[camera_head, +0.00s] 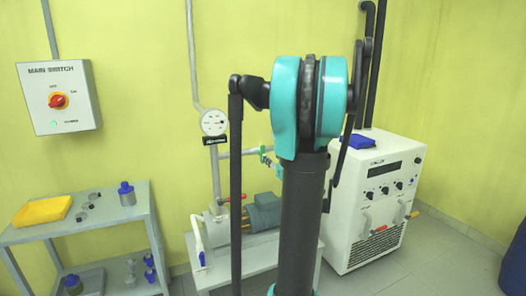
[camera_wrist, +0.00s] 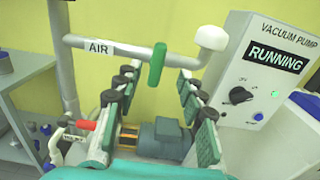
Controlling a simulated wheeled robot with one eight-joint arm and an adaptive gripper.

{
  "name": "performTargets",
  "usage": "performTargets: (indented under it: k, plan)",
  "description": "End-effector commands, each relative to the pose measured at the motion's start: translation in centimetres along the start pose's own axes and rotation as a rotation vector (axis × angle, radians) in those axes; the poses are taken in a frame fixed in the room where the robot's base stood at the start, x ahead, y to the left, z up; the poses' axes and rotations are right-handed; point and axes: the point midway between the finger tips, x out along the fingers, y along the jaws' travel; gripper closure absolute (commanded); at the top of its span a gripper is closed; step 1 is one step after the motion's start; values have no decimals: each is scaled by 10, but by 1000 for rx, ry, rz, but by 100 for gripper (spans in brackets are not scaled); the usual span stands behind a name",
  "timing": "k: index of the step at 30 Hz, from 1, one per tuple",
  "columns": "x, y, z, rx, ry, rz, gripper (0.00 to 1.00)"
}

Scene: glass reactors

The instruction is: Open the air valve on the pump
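The pump's air line (camera_wrist: 185,57) runs sideways across the upper wrist view, with a white label reading AIR (camera_wrist: 99,47). A green valve handle (camera_wrist: 157,63) stands crosswise to this pipe. My gripper (camera_wrist: 157,76) is open and empty. Its two fingers point toward the pipe, with the handle seen in the gap between their tips; I cannot tell how far beyond the tips it lies. In the head view, green valve parts (camera_head: 265,155) show beside my arm, which hides my gripper. The pump with its blue-grey motor (camera_wrist: 163,138) sits below, also in the head view (camera_head: 262,212).
A control box (camera_wrist: 262,75) reading VACUUM PUMP RUNNING, with a lit green lamp, is close on the right. A red handle (camera_wrist: 85,125) is at lower left. The pressure gauge (camera_head: 213,122), white chiller (camera_head: 375,200) and left shelf (camera_head: 75,222) stand around.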

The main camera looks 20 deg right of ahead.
Motion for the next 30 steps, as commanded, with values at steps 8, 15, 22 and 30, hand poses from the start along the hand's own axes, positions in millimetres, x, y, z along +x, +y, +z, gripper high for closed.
performTargets:
  k: [8, 15, 22, 30]
  plan:
    - [56, 1, 0, -1, 0, 4, 60]
    - [91, 1, 0, -1, 0, 2, 60]
    - [102, 1, 0, -1, 0, 1, 60]
    - [102, 1, 0, -2, 0, 1, 64]
